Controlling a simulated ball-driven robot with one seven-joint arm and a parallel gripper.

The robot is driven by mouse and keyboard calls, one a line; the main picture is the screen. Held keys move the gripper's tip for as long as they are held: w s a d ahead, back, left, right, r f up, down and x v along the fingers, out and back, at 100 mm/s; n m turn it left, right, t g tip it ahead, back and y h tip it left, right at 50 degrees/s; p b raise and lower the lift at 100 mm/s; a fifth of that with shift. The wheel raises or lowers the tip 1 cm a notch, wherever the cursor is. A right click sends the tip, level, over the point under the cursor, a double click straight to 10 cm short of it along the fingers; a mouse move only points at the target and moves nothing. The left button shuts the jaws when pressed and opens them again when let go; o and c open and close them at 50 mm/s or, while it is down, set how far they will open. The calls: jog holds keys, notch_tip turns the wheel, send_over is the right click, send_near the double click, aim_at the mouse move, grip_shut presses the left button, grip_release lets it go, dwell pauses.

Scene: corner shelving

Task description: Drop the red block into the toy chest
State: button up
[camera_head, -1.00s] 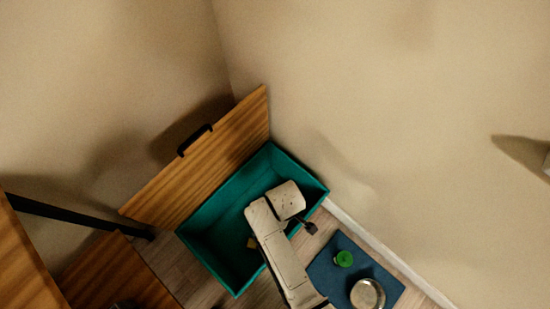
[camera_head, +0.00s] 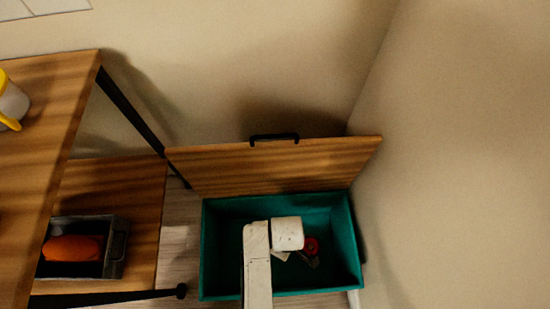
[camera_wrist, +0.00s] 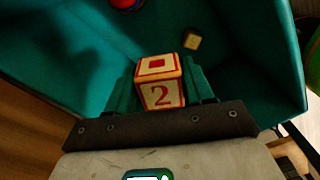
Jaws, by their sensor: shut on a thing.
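The toy chest (camera_head: 210,255) is a teal open box on the floor, its wooden lid (camera_head: 330,165) raised against the wall. It also fills most of the wrist view (camera_wrist: 60,50). My gripper (camera_wrist: 160,78) is shut on the red block (camera_wrist: 160,95), a cream cube with red edges, a red 2 and a red square. The block is held over the chest's inside in the wrist view. In the head view my arm reaches over the chest and mostly hides the gripper and block.
A small yellow block (camera_wrist: 192,41) and a red and blue item (camera_wrist: 125,3) lie in the chest. A red round item (camera_head: 311,246) shows there in the head view. Wooden shelves (camera_head: 110,195) stand left, with a dark bin (camera_head: 117,250) holding something orange (camera_head: 72,248).

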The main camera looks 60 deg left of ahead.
jog(key=shift+f+b, duration=0.55)
jog(key=shift+f, duration=0.4)
jog(key=o, duration=1.1)
notch_tip(320, 180, up, 11)
jog(key=p, duration=0.4)
jog(key=shift+p, duration=0.3)
